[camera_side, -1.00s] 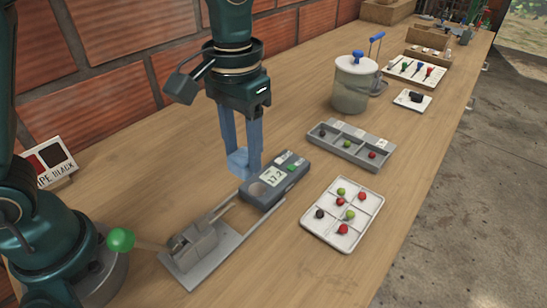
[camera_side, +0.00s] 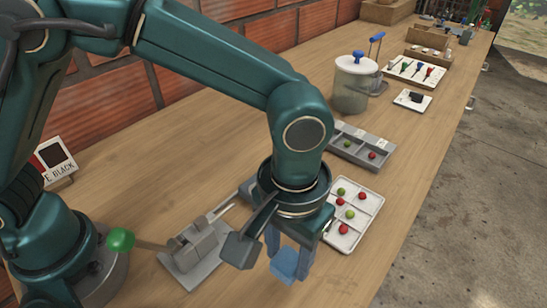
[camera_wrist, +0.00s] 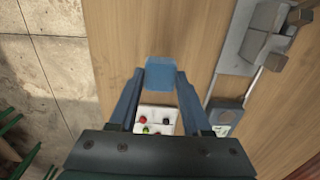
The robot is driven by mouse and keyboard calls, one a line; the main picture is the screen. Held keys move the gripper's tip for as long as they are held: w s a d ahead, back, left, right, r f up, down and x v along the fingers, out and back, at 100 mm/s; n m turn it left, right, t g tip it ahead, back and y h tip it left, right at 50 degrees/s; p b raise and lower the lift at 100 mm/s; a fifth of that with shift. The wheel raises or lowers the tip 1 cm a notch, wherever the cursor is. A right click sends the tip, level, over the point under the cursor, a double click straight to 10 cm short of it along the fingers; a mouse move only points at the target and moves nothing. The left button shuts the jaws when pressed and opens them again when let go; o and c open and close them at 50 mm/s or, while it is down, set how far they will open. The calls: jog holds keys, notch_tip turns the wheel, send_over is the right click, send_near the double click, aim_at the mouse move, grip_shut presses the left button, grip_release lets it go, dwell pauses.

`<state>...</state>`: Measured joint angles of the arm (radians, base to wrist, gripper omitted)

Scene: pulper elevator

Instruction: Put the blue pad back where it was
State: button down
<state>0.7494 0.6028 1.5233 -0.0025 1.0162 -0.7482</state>
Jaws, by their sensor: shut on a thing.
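The blue pad (camera_side: 284,263) is a small blue block. My gripper (camera_side: 290,262) is shut on it and holds it near the table's front edge, left of and in front of the white berry tray. In the wrist view, the pad (camera_wrist: 160,72) sits between the blue fingertips of my gripper (camera_wrist: 160,80), over bare wood. I cannot tell its height above the table.
A white sectioned tray (camera_side: 364,222) with several red and green berries is close to my gripper. A grey sectioned tray (camera_side: 347,151) and a lidded jar (camera_side: 351,90) stand beyond. A grey press with a green-knobbed lever (camera_side: 119,240) is at left. The grey display device (camera_wrist: 224,116) shows in the wrist view.

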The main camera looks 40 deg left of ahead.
aim_at(287, 259)
jog(key=shift+f, duration=1.75)
jog(key=shift+c, duration=1.8)
grip_release()
jog(key=shift+f, duration=0.15)
